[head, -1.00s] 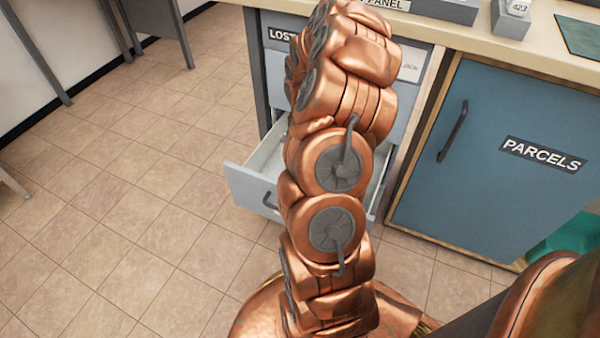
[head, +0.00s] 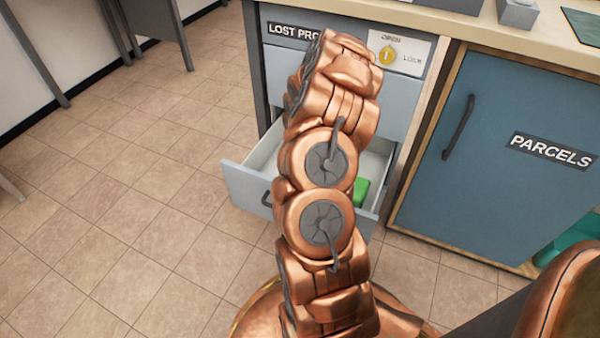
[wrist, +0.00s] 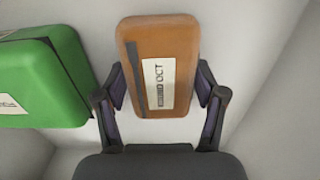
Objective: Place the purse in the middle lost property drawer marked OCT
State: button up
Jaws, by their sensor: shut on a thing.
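The purse (wrist: 180,35) is orange-brown with a dark stripe and a white tag reading OCT. My gripper (wrist: 160,72) is shut on it, one finger on each side of its near part. In the wrist view, pale drawer walls (wrist: 288,100) surround them; I cannot tell whether the purse touches the floor. In the head view, a pulled-out drawer (head: 243,186) stands open low in the lost property cabinet, with a closed blue front (head: 278,78) above it. My arm hides the gripper, the purse and part of the drawer there. No month mark is readable on the drawer.
A green case (wrist: 40,80) with a white tag lies left of the purse; green (head: 361,190) also shows in the open drawer in the head view. The lock plate (head: 398,55) is above. The blue PARCELS door (head: 500,180) is shut at right. Floor is clear at left.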

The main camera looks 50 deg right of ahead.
jog(key=shift+f, duration=0.1)
jog(key=o, duration=1.3)
notch_tip(320, 180, up, 12)
jog(key=p, duration=0.4)
jog(key=s+a+r+n, duration=0.1)
jog(key=a+r+n, duration=0.1)
jog(key=a+r, duration=0.35)
jog(key=s+a+r+n+g, duration=0.1)
jog(key=a+r+n, duration=0.15)
jog(key=a, duration=0.65)
jog(key=s+a+r+n, duration=0.2)
jog(key=a+r+n, duration=0.15)
jog(key=a, duration=0.35)
jog(key=s+a+r+n+g, duration=0.1)
jog(key=s+a+r+n, duration=0.1)
jog(key=s+a, duration=0.2)
jog(key=s+a+r+n+g, duration=0.1)
jog(key=s+a+r+n, duration=0.1)
jog(key=s+a, duration=0.3)
jog(key=s+a+r+n, duration=0.2)
jog(key=s+a, duration=0.2)
jog(key=s, duration=0.7)
jog(key=shift+s+a+r+n+g, duration=0.15)
jog(key=shift+s+a+n+g, duration=0.15)
jog(key=shift+n+g, duration=0.1)
